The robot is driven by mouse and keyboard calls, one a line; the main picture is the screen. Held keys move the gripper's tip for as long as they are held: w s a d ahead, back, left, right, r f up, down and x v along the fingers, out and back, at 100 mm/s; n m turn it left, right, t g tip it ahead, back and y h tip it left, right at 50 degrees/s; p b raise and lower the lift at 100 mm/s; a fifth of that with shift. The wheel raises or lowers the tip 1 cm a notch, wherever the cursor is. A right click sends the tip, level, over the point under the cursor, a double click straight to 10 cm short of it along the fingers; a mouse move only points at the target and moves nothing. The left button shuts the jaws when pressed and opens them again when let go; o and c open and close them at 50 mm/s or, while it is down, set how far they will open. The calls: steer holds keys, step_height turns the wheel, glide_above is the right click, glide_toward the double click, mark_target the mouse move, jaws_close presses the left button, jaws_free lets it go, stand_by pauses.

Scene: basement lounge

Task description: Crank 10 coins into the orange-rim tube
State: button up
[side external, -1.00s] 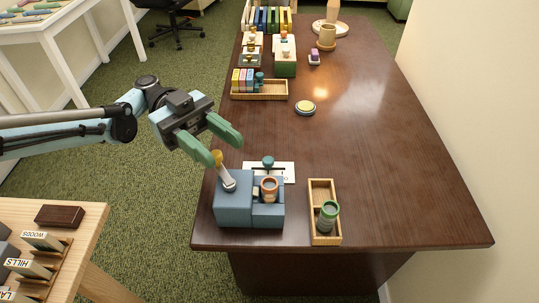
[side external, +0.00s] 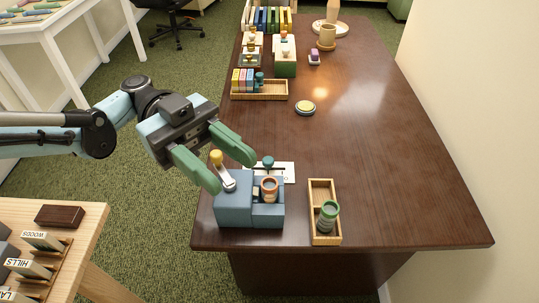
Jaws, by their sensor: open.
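A blue box machine (side external: 235,210) stands near the front left edge of the dark table. A silver crank lever with a yellow knob (side external: 216,157) rises from its left part and leans up and left. The orange-rim tube (side external: 269,186) stands upright in the machine's right part. A blue-green knob (side external: 268,162) shows behind it. My gripper (side external: 234,174) has green fingers and is open, with the fingers on either side of the lever in the picture. I cannot tell whether they touch it. No coins can be made out.
A wooden tray (side external: 323,186) right of the machine holds a green-rim tube (side external: 327,216). A white card (side external: 288,171) lies behind the machine. A round yellow button (side external: 305,108) sits further back. The table's right side is clear.

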steer(key=shift+o, duration=0.3)
steer(key=n+t+y, duration=1.2)
steer(key=n+y, duration=0.1)
steer(key=n, duration=1.1)
glide_toward(215, 153)
steer(key=shift+s+d+f, duration=0.1)
steer(key=shift+d+f, duration=0.05)
steer(key=shift+f, duration=4.05)
steer(key=shift+c, duration=0.5)
